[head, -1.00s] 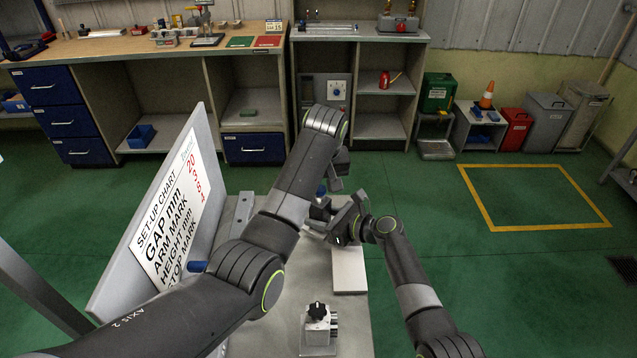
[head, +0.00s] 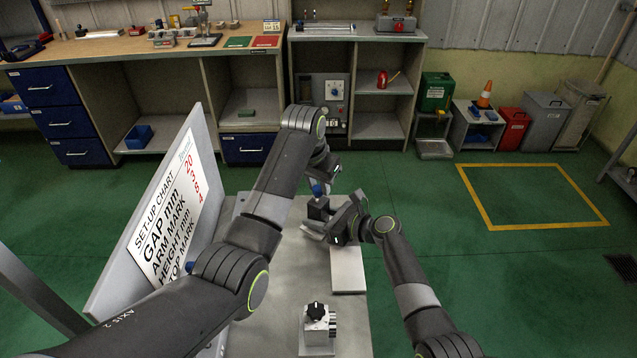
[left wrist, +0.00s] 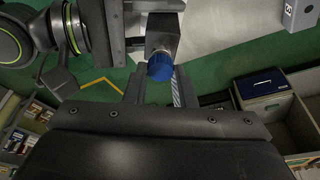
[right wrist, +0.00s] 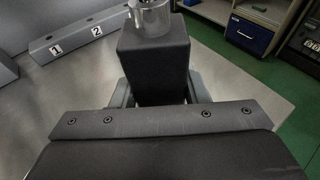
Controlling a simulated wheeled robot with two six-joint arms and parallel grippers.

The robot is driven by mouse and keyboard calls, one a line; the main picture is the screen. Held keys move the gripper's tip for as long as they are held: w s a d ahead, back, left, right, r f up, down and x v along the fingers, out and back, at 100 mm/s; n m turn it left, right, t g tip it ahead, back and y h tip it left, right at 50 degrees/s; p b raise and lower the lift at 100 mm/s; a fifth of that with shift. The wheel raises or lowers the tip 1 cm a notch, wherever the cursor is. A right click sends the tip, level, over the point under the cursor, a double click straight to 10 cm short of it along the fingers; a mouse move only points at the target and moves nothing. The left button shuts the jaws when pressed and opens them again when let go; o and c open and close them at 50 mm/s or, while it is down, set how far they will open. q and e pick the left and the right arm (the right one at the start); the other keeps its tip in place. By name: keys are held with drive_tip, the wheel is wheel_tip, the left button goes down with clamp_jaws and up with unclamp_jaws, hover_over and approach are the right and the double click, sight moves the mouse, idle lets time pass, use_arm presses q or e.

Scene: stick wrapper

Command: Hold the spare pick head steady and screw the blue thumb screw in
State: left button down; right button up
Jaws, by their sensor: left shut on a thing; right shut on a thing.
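The spare pick head, a dark block (head: 318,208), is gripped by my right gripper (head: 340,222) above the grey bench. In the right wrist view the block (right wrist: 155,65) stands between both fingers, with a silver round part (right wrist: 150,18) at its far end. The blue thumb screw (head: 318,189) is at the block in the head view. In the left wrist view the blue screw head (left wrist: 160,67) lies against the near end of the block (left wrist: 163,32), between the fingers of my left gripper (left wrist: 158,88). The screw's thread is hidden, so its depth cannot be told.
A white set-up chart board (head: 165,205) leans along the bench's left side. A pale plate (head: 348,270) and a small fixture with a black knob (head: 316,325) are on the grey bench (head: 275,310). A grey bar marked 1 and 2 (right wrist: 80,38) lies beyond the block.

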use_arm(q)
drive_tip(key=m, duration=0.3)
drive_tip(key=shift+a+g+h, duration=0.15)
drive_tip(key=shift+g+h, duration=0.15)
drive_tip(key=shift+g, duration=0.1)
drive_tip(key=m, duration=0.4)
drive_tip(key=shift+m+g+h, duration=0.3)
drive_tip(key=shift+m+g, duration=0.1)
drive_tip(key=m+g, duration=0.1)
drive_tip(key=m, duration=0.5)
drive_tip(key=shift+m+g, duration=0.4)
drive_tip(key=c, duration=1.4)
unclamp_jaws()
drive_tip(key=shift+o, duration=0.2)
